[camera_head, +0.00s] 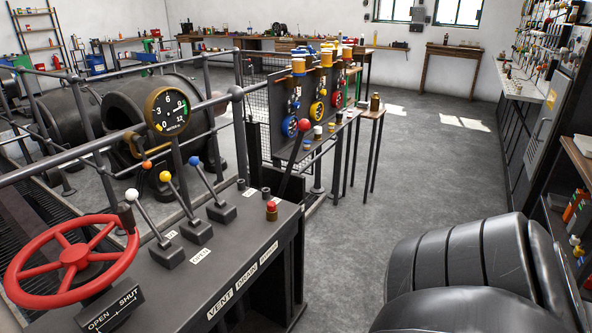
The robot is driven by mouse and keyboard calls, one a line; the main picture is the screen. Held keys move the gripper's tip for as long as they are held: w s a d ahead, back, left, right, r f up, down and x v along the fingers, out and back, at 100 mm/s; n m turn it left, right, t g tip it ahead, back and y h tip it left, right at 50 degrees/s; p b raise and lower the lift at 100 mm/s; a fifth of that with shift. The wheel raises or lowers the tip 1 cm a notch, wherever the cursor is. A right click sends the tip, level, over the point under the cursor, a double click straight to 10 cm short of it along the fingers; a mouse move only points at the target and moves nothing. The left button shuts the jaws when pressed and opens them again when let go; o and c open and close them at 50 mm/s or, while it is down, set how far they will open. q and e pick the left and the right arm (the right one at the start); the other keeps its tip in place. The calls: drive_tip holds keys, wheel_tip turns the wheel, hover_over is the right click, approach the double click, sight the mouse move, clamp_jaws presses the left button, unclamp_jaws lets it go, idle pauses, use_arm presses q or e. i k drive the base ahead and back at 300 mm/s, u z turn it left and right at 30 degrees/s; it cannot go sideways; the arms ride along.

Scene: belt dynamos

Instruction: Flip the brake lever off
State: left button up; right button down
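A long dark lever with a red ball knob (303,125) stands tilted, its knob up and to the right, beyond the far end of the control desk (247,232). No brake label is readable, so I cannot tell for certain that it is the brake lever. Three shorter levers stand on the desk, with a white knob (132,195), a yellow knob (166,176) and a blue knob (194,160). Labels on the desk read VENT, DRAIN and OPEN. Neither gripper shows in the head view.
A red handwheel (73,260) and a round gauge (167,111) are at the left. Metal railings (110,147) run behind the desk. A panel (283,95) with coloured dials stands beyond it. Grey floor (432,165) is open in the middle. A large dark ribbed body fills the lower right.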

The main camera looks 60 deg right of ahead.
sight(305, 125)
drive_tip(key=u, duration=0.05)
drive_tip(key=i, duration=0.35)
drive_tip(key=z, duration=3.45)
drive_tip(key=i, duration=2.05)
drive_tip(key=u, duration=3.3)
